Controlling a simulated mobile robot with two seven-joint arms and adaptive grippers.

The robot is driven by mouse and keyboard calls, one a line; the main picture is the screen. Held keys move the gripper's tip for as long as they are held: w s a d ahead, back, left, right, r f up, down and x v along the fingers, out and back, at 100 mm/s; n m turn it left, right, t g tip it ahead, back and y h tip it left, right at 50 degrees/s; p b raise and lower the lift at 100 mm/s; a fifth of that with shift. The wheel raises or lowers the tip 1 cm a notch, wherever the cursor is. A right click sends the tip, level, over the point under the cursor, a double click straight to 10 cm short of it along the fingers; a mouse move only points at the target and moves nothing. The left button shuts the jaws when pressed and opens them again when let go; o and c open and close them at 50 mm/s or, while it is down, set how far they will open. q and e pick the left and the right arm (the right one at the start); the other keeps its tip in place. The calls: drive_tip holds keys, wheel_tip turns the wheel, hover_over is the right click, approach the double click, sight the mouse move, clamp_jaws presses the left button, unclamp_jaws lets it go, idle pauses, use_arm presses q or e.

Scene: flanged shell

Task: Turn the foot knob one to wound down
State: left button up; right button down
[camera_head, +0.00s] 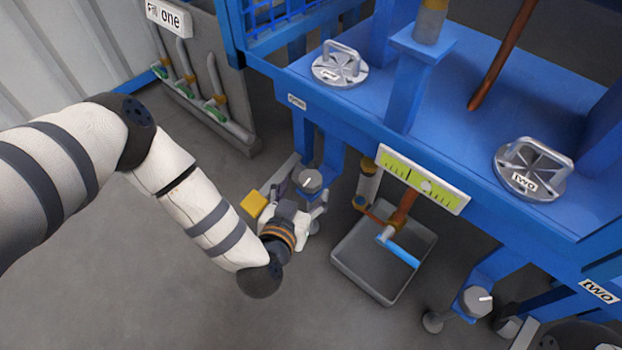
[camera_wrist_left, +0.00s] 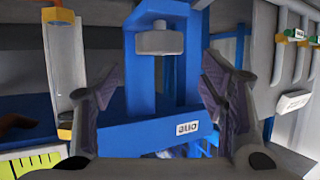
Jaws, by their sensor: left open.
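The foot knob one is a grey round knob (camera_head: 311,181) with a white mark on top, on the blue leg under the label "one" (camera_head: 296,101). My left gripper (camera_head: 302,197) is low beside this knob, on its near side. In the left wrist view, which is upside down, the knob (camera_wrist_left: 160,40) shows between the two spread dark fingers (camera_wrist_left: 160,70), beyond their tips. The fingers are open and appear apart from the knob. The label "one" (camera_wrist_left: 187,127) also shows there. My right gripper is not in view.
A yellow block (camera_head: 253,204) lies beside my left gripper. A grey tray (camera_head: 365,285) stands to the right, below a yellow-green gauge (camera_head: 420,180). A second foot knob (camera_head: 475,300) is at lower right. Pipes with valves (camera_head: 190,85) stand at upper left. Floor at lower left is clear.

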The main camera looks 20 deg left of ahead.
sight(310, 179)
use_arm(q)
drive_tip(key=x, duration=0.2)
drive_tip(key=b+x, duration=0.2)
drive_tip(key=x, duration=0.1)
drive_tip(key=shift+w+f, duration=0.2)
drive_tip(key=shift+f, duration=0.15)
drive_tip(key=shift+w+a+b, duration=0.1)
drive_tip(key=shift+w+b, duration=0.25)
drive_tip(key=shift+w, duration=0.15)
drive_tip(key=c, duration=1.2)
